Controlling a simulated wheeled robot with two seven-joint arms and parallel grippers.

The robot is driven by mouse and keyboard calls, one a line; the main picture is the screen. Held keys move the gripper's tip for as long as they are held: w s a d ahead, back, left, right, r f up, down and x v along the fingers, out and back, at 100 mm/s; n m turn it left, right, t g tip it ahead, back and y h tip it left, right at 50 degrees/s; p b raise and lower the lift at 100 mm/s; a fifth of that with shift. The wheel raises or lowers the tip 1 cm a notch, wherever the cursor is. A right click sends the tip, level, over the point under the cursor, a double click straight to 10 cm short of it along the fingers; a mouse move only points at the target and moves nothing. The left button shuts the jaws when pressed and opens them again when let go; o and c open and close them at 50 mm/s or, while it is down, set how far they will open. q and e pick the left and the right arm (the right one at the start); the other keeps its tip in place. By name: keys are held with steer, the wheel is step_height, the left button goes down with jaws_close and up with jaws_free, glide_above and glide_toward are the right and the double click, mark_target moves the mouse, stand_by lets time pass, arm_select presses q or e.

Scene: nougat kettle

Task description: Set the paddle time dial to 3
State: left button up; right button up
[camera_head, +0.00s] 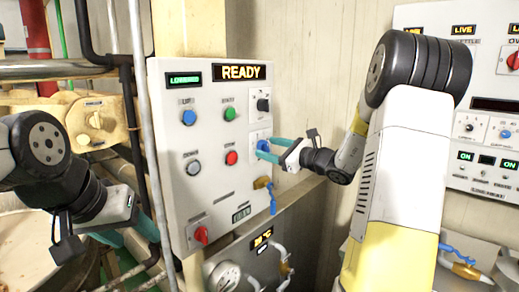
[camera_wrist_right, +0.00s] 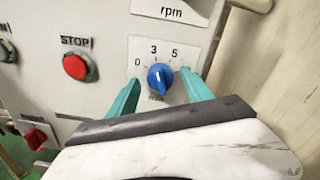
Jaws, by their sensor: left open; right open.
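The blue paddle time dial (camera_wrist_right: 160,77) sits on a white plate marked 0, 3 and 5 in the right wrist view. A pale line on the knob seems to point up near the 3, but the exact setting is hard to read. My right gripper (camera_wrist_right: 161,80) is open, its teal fingers on either side of the dial; I cannot tell whether they touch it. In the head view the right gripper (camera_head: 266,149) reaches the panel's right side and partly covers the dial (camera_head: 262,146). My left gripper (camera_head: 126,236) is open and empty at the lower left.
The white control panel (camera_head: 185,160) has a READY display, several coloured buttons and a red switch (camera_head: 201,235). A black knob (camera_head: 263,105) is above the dial and a blue-handled valve (camera_head: 271,200) below. A pipe (camera_head: 150,130) runs along the panel's left edge.

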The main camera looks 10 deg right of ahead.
steer(key=v, duration=0.7)
steer(key=shift+s+d, duration=0.2)
steer(key=s+a+f+n+g, duration=0.2)
steer(key=s+a+n+g, duration=0.7)
steer(key=s+a+n, duration=0.6)
steer(key=s+d+f+n+h, duration=0.1)
steer(key=s+d+n+h, duration=0.1)
steer(key=s+n+h, duration=0.2)
steer(key=s+d+n+t+h, duration=0.1)
steer(key=s+d+n+h, duration=0.2)
steer(key=s, duration=0.5)
steer(key=n+h, duration=0.1)
steer(key=n, duration=0.1)
steer(key=shift+d+f+n+h, duration=0.3)
steer(key=shift+f+h, duration=0.1)
